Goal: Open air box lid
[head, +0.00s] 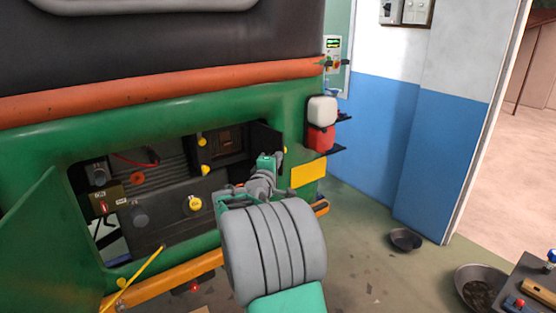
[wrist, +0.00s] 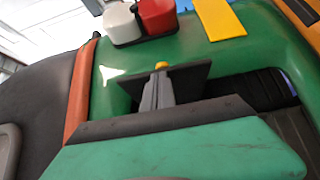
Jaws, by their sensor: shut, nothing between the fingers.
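In the head view, a dark box (head: 226,141) sits inside the open compartment at the rickshaw's rear, with yellow knobs on its left. A black panel (head: 267,137), apparently the air box lid, stands out at the compartment's right side. It also shows in the wrist view (wrist: 192,80), angled away from the opening, with a yellow knob (wrist: 161,65) by the fingertips. My gripper (head: 279,157) is shut and empty at this panel. In the wrist view its fingers (wrist: 160,75) overlap the panel; I cannot tell whether they touch it. My arm hides part of the compartment.
A green door (head: 40,230) hangs open at the left. A yellow stick (head: 140,275) leans below the opening. A bowl (head: 405,239) lies on open floor at right.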

